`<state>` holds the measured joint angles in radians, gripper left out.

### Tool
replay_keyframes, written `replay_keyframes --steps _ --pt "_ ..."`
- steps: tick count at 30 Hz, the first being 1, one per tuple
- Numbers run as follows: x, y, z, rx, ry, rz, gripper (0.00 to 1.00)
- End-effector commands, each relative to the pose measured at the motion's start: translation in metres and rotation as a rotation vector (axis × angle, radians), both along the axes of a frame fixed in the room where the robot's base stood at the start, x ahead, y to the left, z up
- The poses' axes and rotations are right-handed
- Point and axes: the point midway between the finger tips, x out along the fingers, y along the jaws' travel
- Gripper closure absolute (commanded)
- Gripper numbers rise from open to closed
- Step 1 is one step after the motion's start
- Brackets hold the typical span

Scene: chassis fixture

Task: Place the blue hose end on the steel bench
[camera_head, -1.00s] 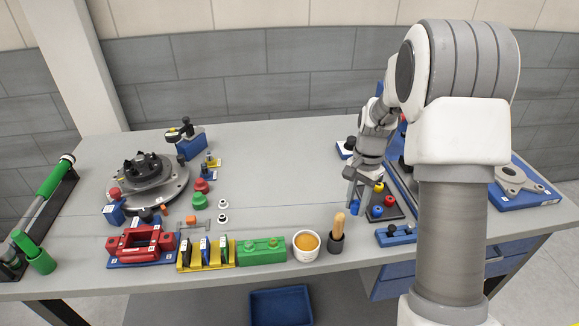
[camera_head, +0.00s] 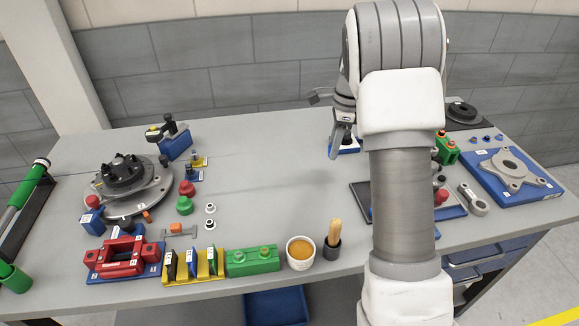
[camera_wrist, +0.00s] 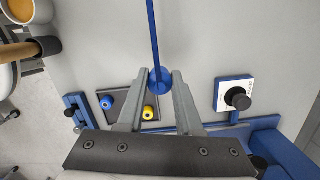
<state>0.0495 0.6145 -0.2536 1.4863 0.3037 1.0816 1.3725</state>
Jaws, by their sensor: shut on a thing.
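My gripper (camera_wrist: 159,82) is shut on the blue hose end (camera_wrist: 160,84), a round blue piece between the fingertips in the wrist view. A thin blue hose (camera_wrist: 153,32) runs from it to the top edge of that view. In the head view my gripper (camera_head: 335,150) is over the back right part of the grey steel bench (camera_head: 270,185), left of my arm column. The hose end is not clear there. I cannot tell how high it is above the bench.
A dark tray (camera_wrist: 124,110) holds a blue cap (camera_wrist: 106,103) and a yellow cap (camera_wrist: 148,112). A labelled block with a black knob (camera_wrist: 237,97) stands to the right in the wrist view. The bench's middle is clear. A cup (camera_head: 300,252) stands near the front edge.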

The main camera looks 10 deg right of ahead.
Motion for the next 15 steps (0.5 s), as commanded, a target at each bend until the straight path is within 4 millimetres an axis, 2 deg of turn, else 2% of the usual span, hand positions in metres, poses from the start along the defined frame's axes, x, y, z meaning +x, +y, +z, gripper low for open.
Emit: replay_keyframes --steps 9,15 --pt "0.036 0.061 -0.043 -0.001 0.002 0.006 1.00" --pt "0.052 0.088 -0.061 0.000 0.000 0.004 1.00"
